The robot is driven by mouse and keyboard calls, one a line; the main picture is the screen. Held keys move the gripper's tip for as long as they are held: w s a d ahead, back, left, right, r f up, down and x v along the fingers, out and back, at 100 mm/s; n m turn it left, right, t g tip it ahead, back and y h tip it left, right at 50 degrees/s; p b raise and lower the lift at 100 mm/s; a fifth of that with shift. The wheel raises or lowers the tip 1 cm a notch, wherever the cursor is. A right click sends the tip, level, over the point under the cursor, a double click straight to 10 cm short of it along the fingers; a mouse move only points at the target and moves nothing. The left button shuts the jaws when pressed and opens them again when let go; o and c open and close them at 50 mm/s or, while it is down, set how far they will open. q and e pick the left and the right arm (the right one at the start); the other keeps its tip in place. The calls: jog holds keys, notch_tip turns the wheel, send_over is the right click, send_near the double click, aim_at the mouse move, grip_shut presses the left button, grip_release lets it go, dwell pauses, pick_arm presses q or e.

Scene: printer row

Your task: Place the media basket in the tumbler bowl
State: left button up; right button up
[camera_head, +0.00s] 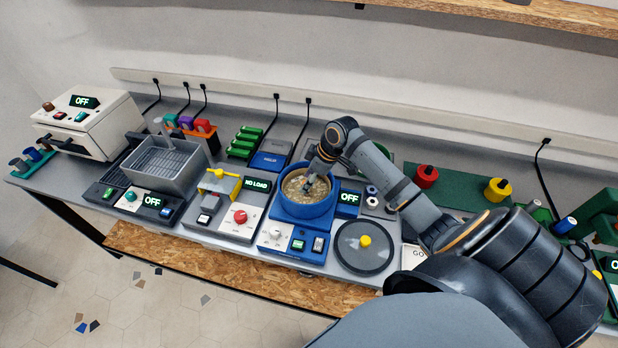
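The round blue tumbler bowl (307,209) stands on a blue base, filled with tan, grainy media (296,188). My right arm reaches in from the right, and its gripper (311,183) points down inside the bowl's rim, at or just above the media. The fingers are small and dark here, so I cannot tell whether they are open or hold something. I cannot make out a separate media basket in the bowl. A grey slotted basket (160,163) sits on a station further left, apart from the gripper. My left gripper is out of view.
A dark round lid with a yellow knob (365,242) lies right of the bowl, close to the front edge. A yellow-topped device (219,182) stands left of the bowl. Green holders and a blue box (270,160) are behind. The bench is crowded; a wall is behind.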

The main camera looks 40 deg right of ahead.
jog(key=shift+r, duration=0.35)
jog(key=b+v, duration=0.2)
jog(key=v, duration=1)
jog(key=shift+r, duration=0.3)
jog(key=shift+f, duration=0.1)
